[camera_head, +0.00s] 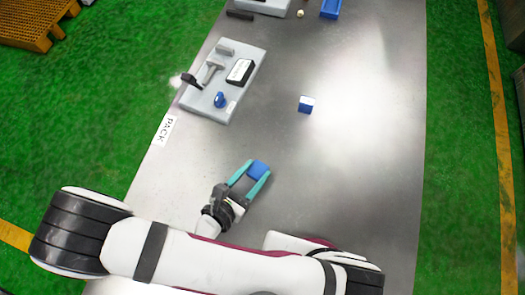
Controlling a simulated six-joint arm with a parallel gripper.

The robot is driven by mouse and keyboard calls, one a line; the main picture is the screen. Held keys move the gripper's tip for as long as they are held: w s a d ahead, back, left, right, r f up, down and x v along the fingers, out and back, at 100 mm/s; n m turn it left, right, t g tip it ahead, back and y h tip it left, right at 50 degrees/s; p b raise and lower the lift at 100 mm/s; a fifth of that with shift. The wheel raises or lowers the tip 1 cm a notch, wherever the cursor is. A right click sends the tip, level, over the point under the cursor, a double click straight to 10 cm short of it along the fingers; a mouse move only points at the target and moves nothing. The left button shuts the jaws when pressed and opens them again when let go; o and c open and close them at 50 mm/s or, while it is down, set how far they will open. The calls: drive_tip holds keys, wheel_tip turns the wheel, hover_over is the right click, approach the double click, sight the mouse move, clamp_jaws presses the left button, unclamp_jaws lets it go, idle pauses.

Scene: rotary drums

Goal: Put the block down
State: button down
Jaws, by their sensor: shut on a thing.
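A blue block (258,170) is between the teal fingertips of my gripper (254,175). My gripper is shut on it, over the grey metal table (340,190) left of its middle. I cannot tell from this view whether the block touches the table or hangs above it. A second blue block (306,104) with a pale side stands alone on the table, up and to the right of my gripper and apart from it.
A light grey board (250,83) with a black-and-white box, a blue piece and grey fittings lies at the upper left. A "PACK" label (165,130) is on the left edge. A blue tray (330,8) is at the top. The table's right side is clear.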

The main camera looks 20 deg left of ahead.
wheel_tip(320, 180, down, 2)
drive_tip(key=shift+f, duration=0.15)
drive_tip(key=shift+c, duration=1.7)
unclamp_jaws()
